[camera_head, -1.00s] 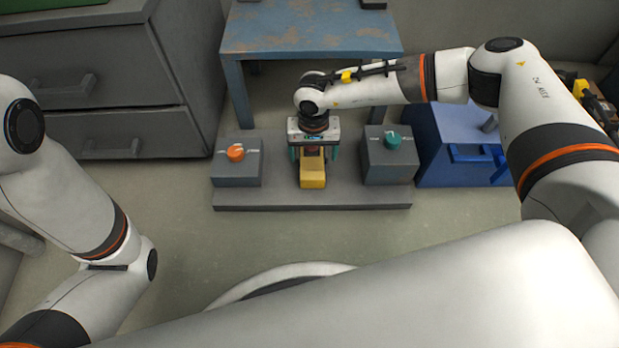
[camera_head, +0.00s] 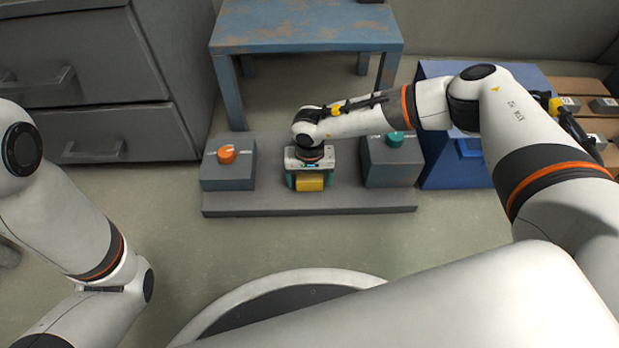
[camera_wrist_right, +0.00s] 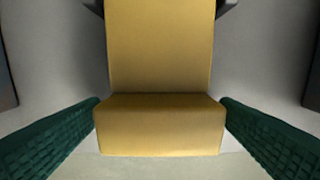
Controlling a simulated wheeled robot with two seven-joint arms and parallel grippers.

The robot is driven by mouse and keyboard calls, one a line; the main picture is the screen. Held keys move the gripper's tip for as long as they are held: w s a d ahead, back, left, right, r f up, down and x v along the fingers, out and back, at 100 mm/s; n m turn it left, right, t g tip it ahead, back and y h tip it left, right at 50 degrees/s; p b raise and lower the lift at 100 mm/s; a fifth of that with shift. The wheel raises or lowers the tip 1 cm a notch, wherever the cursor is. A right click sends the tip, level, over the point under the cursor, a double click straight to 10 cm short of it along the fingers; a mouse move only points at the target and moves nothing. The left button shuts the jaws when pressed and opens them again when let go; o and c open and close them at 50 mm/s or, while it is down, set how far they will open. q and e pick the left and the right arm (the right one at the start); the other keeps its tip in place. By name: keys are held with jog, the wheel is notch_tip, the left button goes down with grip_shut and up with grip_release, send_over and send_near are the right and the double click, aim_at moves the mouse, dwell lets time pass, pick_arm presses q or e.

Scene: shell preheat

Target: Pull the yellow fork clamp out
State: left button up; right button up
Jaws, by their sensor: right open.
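The yellow fork clamp (camera_head: 311,183) sits on the grey base between two grey control boxes. In the head view only its front end shows below my right gripper (camera_head: 309,178), which points down over it. In the right wrist view the yellow clamp (camera_wrist_right: 160,125) fills the middle, with a long flat part and a block-like near end. The green fingers of my right gripper (camera_wrist_right: 160,140) stand open on either side of that end, with a gap on each side. My left gripper is out of view; only my left arm shows.
A grey box with an orange knob (camera_head: 227,155) stands left of the clamp, and one with a teal knob (camera_head: 396,138) stands close on the right. A blue table (camera_head: 300,30) is behind, a grey drawer cabinet (camera_head: 90,110) at left, a blue box (camera_head: 455,165) at right.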

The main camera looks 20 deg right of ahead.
jog(key=c, duration=1.4)
jog(key=s+p, duration=0.2)
jog(key=s+a+p, duration=0.1)
jog(key=s, duration=0.1)
jog(key=shift+s+a+r+p, duration=0.1)
jog(key=shift+s+r+p, duration=0.05)
jog(key=shift+p, duration=0.2)
jog(key=shift+s, duration=0.25)
jog(key=shift+s+a+f, duration=0.1)
jog(key=shift+a+f, duration=0.05)
jog(key=shift+f, duration=0.05)
jog(key=o, duration=1.4)
jog(key=shift+r, duration=0.15)
